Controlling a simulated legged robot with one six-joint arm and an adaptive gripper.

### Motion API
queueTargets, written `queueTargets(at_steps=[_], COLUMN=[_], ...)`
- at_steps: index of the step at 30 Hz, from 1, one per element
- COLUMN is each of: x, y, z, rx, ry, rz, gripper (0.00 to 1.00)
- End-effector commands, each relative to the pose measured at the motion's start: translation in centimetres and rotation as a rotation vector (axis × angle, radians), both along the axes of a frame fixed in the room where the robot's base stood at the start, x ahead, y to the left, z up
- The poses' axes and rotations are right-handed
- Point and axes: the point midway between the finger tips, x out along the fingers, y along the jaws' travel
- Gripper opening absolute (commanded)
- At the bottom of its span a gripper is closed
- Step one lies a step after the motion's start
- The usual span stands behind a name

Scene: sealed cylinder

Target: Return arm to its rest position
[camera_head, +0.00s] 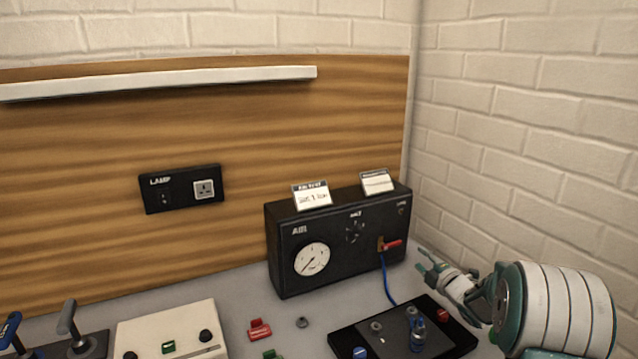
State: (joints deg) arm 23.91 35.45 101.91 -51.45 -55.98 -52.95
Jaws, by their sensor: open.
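My gripper (428,265) is at the right, with its fingers spread apart and nothing between them. It points up and left, just right of the black air box (285,270). My white and green arm comes in from the lower right corner. The box has a round gauge, a red lever (391,244) and a blue hose (388,282) running down from it. A small blue cylinder (417,335) stands on the black tray (345,341) in front of the box, left of and below my gripper.
A brick wall (530,130) rises close on the right. A white control box (190,325) and levers (68,320) stand at the lower left. A red part (259,329) lies on the grey bench (235,288). A lamp panel (181,189) and a shelf (160,82) are on the wooden back.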

Motion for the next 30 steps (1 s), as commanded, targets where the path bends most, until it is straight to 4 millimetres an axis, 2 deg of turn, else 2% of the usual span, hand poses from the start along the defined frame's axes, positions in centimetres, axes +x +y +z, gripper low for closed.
queueTargets(at_steps=[1, 6, 11, 15, 23, 30], x=[-0.3, -1.8, -4.1, -6.9, -13.3, -20.5], y=[0.4, 1.1, 1.9, 2.7, 4.7, 7.1], z=[1.6, 5.0, 7.7, 9.6, 11.7, 12.0], rx=[0.018, 0.106, 0.207, 0.306, 0.516, 0.72], ry=[0.021, 0.113, 0.195, 0.265, 0.4, 0.538], rz=[-0.035, -0.17, -0.295, -0.4, -0.581, -0.73], gripper=[0.56, 0.56, 0.56, 0.56, 0.56, 0.56])
